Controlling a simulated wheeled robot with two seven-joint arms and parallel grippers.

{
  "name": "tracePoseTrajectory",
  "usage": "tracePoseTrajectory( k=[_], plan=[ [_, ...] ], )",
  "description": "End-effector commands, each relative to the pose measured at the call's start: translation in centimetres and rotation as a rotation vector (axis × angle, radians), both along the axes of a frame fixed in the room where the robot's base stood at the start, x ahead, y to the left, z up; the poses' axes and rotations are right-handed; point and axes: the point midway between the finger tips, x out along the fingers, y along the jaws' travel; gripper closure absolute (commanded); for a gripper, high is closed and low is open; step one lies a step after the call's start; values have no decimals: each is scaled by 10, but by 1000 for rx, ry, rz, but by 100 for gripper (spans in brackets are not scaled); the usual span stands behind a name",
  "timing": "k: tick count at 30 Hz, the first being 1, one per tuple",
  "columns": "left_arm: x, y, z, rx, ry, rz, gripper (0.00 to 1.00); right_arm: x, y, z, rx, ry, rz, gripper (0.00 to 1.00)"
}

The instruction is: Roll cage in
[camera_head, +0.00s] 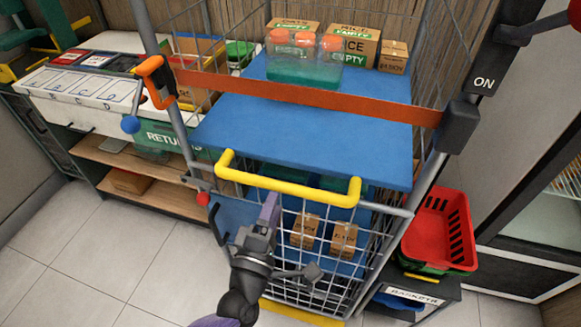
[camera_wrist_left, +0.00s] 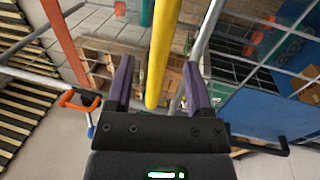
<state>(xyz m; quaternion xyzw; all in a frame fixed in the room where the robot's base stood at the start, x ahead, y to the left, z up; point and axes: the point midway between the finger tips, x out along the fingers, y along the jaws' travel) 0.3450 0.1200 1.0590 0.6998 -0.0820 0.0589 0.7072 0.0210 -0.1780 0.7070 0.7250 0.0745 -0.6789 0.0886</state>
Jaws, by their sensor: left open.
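The roll cage (camera_head: 300,140) is a grey wire cage with blue shelves, an orange strap (camera_head: 300,93) across its front and a yellow handle (camera_head: 290,187). Bottles with orange caps and cartons stand on its upper shelf, and small boxes sit lower behind the mesh. My left gripper (camera_head: 268,212) is just below the handle, in front of the mesh. In the left wrist view, the open left gripper (camera_wrist_left: 157,82) has its purple fingers on either side of the yellow handle (camera_wrist_left: 160,50). I cannot tell whether they touch it. My right gripper is out of view.
A counter with a green returns bin (camera_head: 165,137) and wooden shelves stands left of the cage. A red basket (camera_head: 440,228) sits on a low stand close at the right. Tiled floor is clear at front left.

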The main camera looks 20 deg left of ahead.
Motion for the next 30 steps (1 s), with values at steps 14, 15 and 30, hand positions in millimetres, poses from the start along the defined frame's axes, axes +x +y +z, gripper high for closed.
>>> tracePoseTrajectory(
  k=[14, 15, 30],
  plan=[
    [68, -2, 13, 6, 2, -1, 33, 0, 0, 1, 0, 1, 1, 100],
    [69, -2, 13, 6, 2, -1, 33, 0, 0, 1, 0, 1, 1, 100],
    [68, -2, 12, 7, 3, -1, 100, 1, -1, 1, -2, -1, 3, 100]
  ],
)
